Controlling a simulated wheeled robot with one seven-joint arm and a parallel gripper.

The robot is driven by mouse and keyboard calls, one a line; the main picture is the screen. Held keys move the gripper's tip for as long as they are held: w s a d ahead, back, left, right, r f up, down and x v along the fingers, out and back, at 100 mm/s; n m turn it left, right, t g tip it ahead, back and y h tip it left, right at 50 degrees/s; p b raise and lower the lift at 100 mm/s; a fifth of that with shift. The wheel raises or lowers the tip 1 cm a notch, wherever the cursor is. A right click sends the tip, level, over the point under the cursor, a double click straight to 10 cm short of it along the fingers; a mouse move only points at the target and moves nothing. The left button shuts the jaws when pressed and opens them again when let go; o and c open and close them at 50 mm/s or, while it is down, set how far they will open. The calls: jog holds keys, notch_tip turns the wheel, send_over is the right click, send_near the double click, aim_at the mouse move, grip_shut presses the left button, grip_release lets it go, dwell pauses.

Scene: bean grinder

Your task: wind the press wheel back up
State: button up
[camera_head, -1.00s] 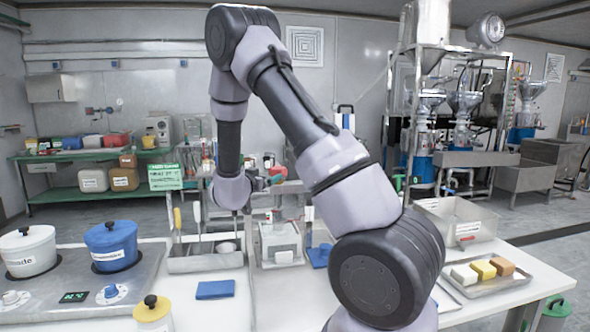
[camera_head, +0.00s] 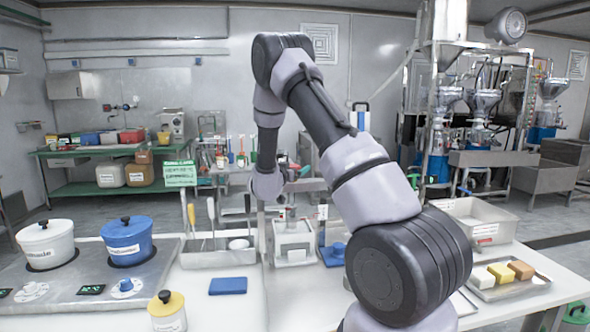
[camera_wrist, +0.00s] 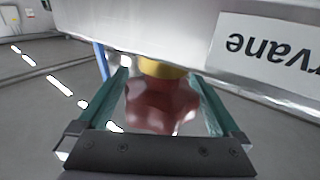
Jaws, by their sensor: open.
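The press (camera_head: 293,242), a white frame with a label, stands on the white table. My gripper (camera_head: 285,183) is above it, at the end of the downward-hanging forearm. In the wrist view, my gripper (camera_wrist: 159,78) is open, its two greenish fingers on either side of a red lobed part (camera_wrist: 160,105) with a yellow part (camera_wrist: 162,69) beyond it. The red part may be the press wheel; I cannot tell for sure, nor whether the fingers touch it.
A utensil tray (camera_head: 215,257) and a blue cloth (camera_head: 228,286) are left of the press. A blue tamper-like piece (camera_head: 332,254) is close on its right. A blue pot (camera_head: 126,240) sits on the hob; a tray of blocks (camera_head: 509,280) is at right.

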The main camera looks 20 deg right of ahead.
jog(key=c, duration=1.2)
jog(key=shift+n+y, duration=0.3)
